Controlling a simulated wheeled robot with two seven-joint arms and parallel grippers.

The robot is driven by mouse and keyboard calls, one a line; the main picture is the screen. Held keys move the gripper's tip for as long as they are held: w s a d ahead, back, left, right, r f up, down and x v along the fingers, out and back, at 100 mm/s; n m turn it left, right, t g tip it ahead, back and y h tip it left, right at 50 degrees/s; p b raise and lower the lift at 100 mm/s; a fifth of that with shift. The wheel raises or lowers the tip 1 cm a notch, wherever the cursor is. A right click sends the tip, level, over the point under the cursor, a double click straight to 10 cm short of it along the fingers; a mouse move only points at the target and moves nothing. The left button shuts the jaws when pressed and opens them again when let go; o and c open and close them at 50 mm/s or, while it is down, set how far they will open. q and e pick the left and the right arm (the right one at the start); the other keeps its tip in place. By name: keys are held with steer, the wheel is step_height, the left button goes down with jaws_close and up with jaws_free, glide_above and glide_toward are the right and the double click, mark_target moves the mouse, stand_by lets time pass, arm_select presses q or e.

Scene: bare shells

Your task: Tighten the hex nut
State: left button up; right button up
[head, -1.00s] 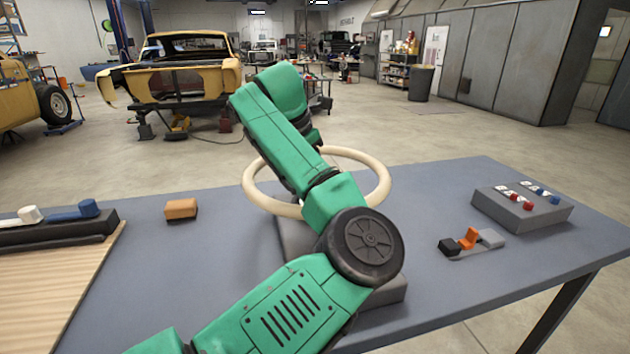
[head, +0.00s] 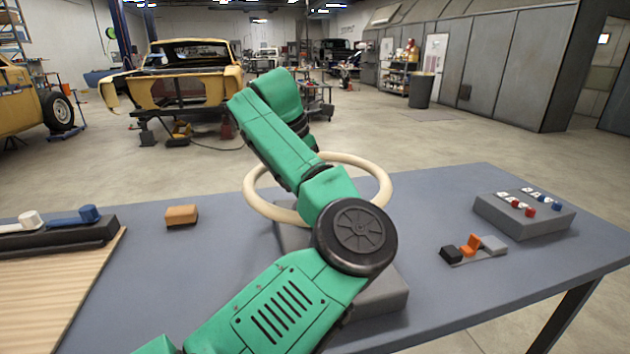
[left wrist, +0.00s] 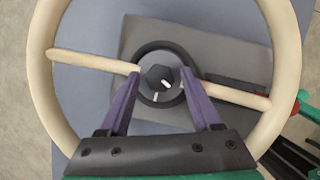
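The dark grey hex nut (left wrist: 161,78) sits at the hub of a cream handwheel (left wrist: 41,62) in the left wrist view. A white mark shows on the nut, and a white tick lies on the dark round hub (left wrist: 157,98) below it. My left gripper (left wrist: 161,74) is open, with its purple fingers on either side of the nut; I cannot tell whether they touch it. In the head view the handwheel (head: 376,172) stands on a grey block (head: 385,298), my green left arm crosses in front, and the nut and left gripper are hidden. My right gripper is not in view.
The blue-grey table (head: 425,205) also holds an orange-brown block (head: 181,216), a switch box (head: 525,216) and a small rocker piece (head: 470,248) at right. A dark rail with white and blue levers (head: 60,235) lies at left by a wooden board (head: 60,285).

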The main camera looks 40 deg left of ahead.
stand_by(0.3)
arm_select(q)
steer(key=p+v, duration=0.2)
steer(key=v, duration=1.2)
steer(key=shift+r, duration=0.25)
steer(key=shift+s, duration=0.1)
